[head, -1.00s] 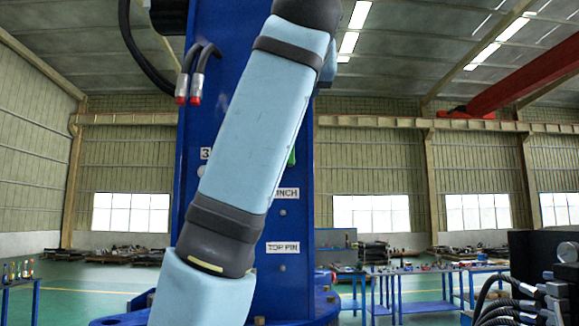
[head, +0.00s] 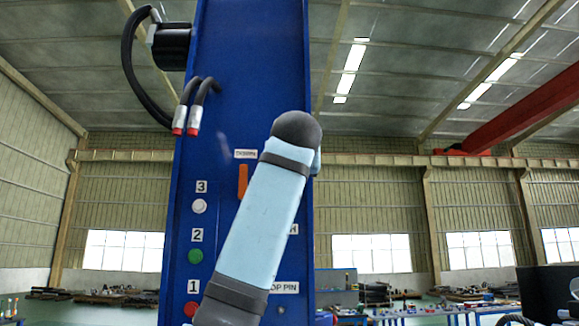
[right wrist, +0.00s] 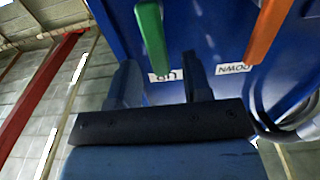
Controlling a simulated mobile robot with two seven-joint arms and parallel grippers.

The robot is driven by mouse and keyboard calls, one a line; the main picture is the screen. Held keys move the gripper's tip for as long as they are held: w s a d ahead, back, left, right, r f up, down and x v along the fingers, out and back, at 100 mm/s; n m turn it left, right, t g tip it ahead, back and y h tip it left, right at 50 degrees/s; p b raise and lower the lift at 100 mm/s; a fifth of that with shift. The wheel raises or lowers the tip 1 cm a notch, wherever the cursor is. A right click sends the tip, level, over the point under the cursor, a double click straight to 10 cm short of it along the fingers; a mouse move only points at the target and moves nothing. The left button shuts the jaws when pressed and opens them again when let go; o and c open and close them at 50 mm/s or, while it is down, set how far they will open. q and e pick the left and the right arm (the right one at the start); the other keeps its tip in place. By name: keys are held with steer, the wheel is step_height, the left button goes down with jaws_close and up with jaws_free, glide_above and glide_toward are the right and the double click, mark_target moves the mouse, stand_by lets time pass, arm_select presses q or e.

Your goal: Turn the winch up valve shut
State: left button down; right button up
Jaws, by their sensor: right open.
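In the right wrist view, which is upside down, a green valve handle (right wrist: 152,38) stands on the blue panel beside a partly hidden label (right wrist: 166,76) that seems to read UP. My right gripper (right wrist: 162,80) is open and empty, its two fingers pointing at the panel. The green handle's end lies just beyond the fingertips, about in line with the gap; I cannot tell the distance. An orange handle (right wrist: 268,30) by the DOWN label is to the right. The orange handle (head: 243,181) also shows in the head view, where my arm hides the green one. My left gripper is out of view.
The blue column (head: 245,70) carries black hoses (head: 187,105) and buttons numbered 3 (head: 199,206), 2 (head: 195,256) and 1 (head: 190,309). A hose (right wrist: 285,115) runs near the panel in the wrist view. Workbenches (head: 440,312) stand behind at the right.

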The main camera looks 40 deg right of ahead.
steer(key=shift+x, duration=0.9)
steer(key=shift+c, duration=0.3)
jaws_close()
